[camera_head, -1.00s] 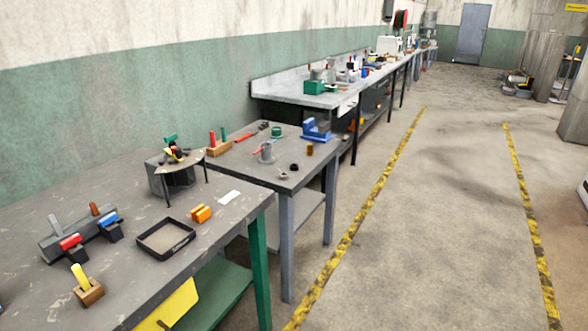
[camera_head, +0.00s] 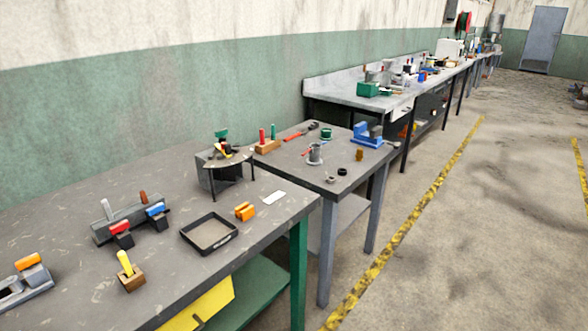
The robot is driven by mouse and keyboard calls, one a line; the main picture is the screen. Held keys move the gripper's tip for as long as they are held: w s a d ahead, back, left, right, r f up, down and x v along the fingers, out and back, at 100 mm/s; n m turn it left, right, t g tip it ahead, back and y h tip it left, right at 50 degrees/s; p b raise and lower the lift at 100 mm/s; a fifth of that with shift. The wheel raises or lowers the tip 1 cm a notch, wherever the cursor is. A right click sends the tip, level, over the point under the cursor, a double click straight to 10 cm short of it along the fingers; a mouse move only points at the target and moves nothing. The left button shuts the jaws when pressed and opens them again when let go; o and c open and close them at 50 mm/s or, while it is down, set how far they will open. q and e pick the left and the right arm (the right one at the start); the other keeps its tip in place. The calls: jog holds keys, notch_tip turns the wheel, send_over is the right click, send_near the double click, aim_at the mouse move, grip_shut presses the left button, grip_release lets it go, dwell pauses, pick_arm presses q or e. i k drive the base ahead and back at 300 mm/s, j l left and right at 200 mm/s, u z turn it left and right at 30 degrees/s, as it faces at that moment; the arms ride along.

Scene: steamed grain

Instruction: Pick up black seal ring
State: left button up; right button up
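A small black ring-like part (camera_head: 343,171), which looks like the seal ring, lies near the front edge of the second grey table (camera_head: 290,168). It is too small to make out its hole clearly. A small grey part (camera_head: 331,180) lies beside it, and a grey flanged cylinder (camera_head: 315,154) stands behind it to the left. A brown-gold cylinder (camera_head: 359,155) stands to its right. Neither of my grippers is in view.
The nearer table (camera_head: 75,235) holds a black tray (camera_head: 187,239), an orange block (camera_head: 245,211), a round raised stand (camera_head: 230,163) and several coloured-handled tools. A blue vise (camera_head: 367,136) stands on the second table. Open floor (camera_head: 480,230) lies right of the tables.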

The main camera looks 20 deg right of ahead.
aim_at(341, 172)
jog(key=i+l+u, duration=0.3)
jog(key=l, duration=0.25)
jog(key=l+u, duration=0.35)
jog(key=l, duration=0.2)
jog(key=i+l+u, duration=0.1)
jog(key=l+u, duration=0.2)
jog(key=l, duration=0.3)
